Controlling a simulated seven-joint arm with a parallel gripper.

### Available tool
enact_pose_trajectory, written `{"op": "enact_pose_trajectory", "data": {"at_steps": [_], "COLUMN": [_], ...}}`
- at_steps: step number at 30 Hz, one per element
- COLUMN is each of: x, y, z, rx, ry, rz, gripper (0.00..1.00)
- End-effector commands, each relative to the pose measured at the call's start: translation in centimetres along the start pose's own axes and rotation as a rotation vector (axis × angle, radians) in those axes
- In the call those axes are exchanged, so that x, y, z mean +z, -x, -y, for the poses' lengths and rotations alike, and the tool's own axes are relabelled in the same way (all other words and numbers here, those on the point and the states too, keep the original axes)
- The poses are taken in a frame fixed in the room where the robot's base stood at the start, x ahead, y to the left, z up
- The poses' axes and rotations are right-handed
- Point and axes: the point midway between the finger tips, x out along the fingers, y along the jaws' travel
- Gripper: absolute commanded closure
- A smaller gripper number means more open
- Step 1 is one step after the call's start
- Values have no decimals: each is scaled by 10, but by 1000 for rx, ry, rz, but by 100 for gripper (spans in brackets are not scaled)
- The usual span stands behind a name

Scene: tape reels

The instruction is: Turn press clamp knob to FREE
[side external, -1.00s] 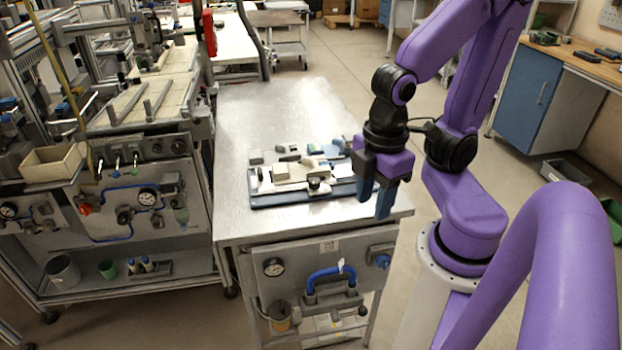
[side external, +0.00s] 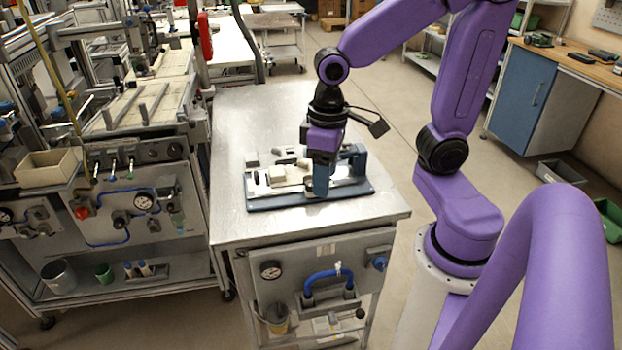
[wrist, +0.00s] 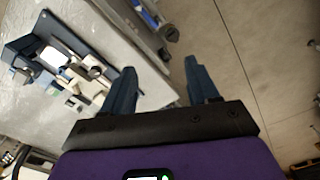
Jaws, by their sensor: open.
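The press fixture (side external: 262,203) is a blue base with white and grey parts on the steel table. A small dark round knob on it (wrist: 95,72) shows in the wrist view; its marking cannot be read. In the side view my gripper (side external: 321,192) points down and covers that part of the fixture. In the wrist view my gripper (wrist: 160,78) has its two blue fingers apart with nothing between them. The fixture lies to the left of the fingers there, so they are apart from the knob.
The steel table (side external: 235,130) has free room behind the fixture. A machine bench (side external: 130,255) stands on the left.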

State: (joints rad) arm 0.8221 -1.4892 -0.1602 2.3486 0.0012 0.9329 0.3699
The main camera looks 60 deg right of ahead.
Motion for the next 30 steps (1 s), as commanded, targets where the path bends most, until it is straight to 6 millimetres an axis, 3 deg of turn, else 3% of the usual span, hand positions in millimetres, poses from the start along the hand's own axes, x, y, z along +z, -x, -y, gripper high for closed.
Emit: {"op": "enact_pose_trajectory", "data": {"at_steps": [9,15,21,25,30], "x": [-56,-76,-80,-80,-79], "y": [1,0,-1,-1,-8], "z": [-72,-129,-176,-192,-197], "rx": [10,16,19,20,22], "ry": [-658,-1064,-1376,-1479,-1511], "rz": [6,9,9,9,13], "gripper": [41,41,41,41,41]}}
